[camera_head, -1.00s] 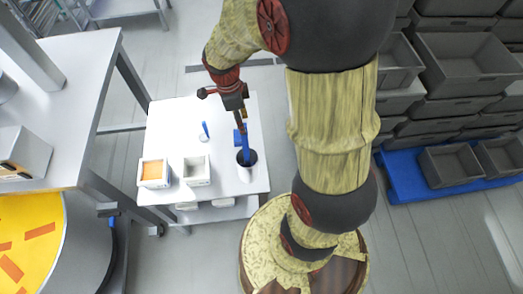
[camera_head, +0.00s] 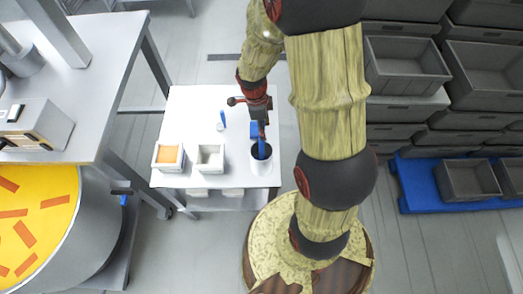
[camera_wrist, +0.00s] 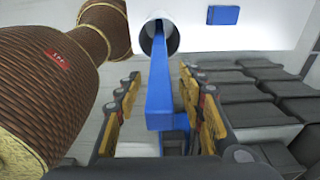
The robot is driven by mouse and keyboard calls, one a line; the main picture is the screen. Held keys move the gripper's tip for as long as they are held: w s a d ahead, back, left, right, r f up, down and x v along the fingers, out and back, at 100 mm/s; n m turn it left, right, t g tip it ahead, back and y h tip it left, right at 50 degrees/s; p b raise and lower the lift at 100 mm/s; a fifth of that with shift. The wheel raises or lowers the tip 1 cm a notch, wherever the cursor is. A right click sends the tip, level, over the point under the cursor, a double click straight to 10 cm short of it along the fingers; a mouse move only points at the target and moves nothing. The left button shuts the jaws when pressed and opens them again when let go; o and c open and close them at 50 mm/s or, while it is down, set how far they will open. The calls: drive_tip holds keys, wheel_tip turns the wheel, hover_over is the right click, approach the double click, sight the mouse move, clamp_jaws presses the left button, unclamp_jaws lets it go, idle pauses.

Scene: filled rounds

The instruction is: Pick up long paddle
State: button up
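The long blue paddle (camera_wrist: 160,80) stands in a white cylindrical holder (camera_wrist: 176,38) with a dark inside. In the head view, the paddle (camera_head: 262,148) rises from the holder (camera_head: 261,168) at the right front of the white table. My gripper (camera_head: 262,120) is at the paddle's upper end. In the wrist view, my gripper (camera_wrist: 163,105) has its fingers apart, one on each side of the paddle's end, with gaps visible. The paddle's lower end is hidden inside the holder.
A large pot (camera_head: 75,240) stands at left. Grey crates (camera_head: 405,62) fill the right.

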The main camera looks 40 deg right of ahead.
drive_tip(key=c, duration=0.3)
clamp_jaws()
idle(0.4)
